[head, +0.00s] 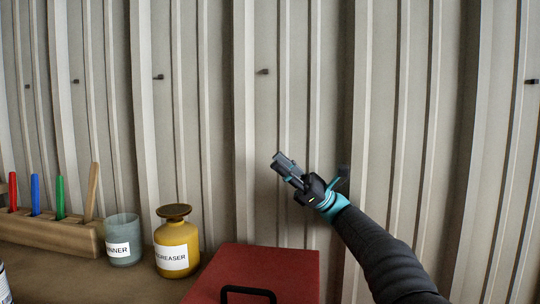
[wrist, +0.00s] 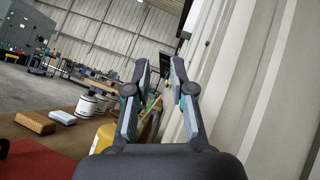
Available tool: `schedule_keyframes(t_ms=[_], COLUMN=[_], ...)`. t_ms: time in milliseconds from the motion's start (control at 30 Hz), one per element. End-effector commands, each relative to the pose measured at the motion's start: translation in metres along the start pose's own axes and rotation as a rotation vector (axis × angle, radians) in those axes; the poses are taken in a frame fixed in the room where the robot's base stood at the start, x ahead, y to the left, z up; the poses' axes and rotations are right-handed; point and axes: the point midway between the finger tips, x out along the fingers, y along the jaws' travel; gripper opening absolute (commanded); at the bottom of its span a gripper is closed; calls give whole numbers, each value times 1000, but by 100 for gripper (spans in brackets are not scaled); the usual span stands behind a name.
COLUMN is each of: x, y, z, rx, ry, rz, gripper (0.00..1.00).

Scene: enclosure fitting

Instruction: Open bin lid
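A red lid (head: 275,262) with a black handle (head: 248,291) lies flat and shut at the bottom of the head view. Its front part is cut off by the frame edge. A red surface (wrist: 32,162), likely the same lid, shows at the lower left of the wrist view. My gripper (head: 279,162) is raised above and behind the lid, in front of the metal wall, touching neither lid nor handle. In the wrist view my gripper (wrist: 159,72) has its two fingers apart with nothing between them.
Left of the lid stand a yellow degreaser bottle (head: 177,247), a thinner jar (head: 123,245) and a wooden rack (head: 50,234) holding coloured tools. The corrugated wall (head: 220,130) rises close behind. The air above the lid is clear.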

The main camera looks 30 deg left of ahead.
Motion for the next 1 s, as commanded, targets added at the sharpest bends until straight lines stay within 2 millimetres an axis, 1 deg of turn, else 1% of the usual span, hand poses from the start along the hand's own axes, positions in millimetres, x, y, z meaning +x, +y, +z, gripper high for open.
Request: schedule_keyframes(t_ms=[33, 100, 233, 367, 567, 667, 767, 867, 967, 1000], x=[-8, -18, -29, -33, -34, -33, -30, -26, -22, -22], y=[0, 0, 0, 0, 0, 0, 2, 7, 18, 25], z=[0, 0, 0, 0, 0, 0, 3, 8, 13, 16], rx=[0, 0, 1, 1, 1, -1, -10, -33, -76, -99], ry=[1, 0, 0, 0, 0, 4, 32, 104, 237, 305], rz=[-2, -1, 0, 1, 1, 1, 0, 0, 2, 7], gripper=[23, 23, 23, 23, 23, 0, 0, 0, 0, 0])
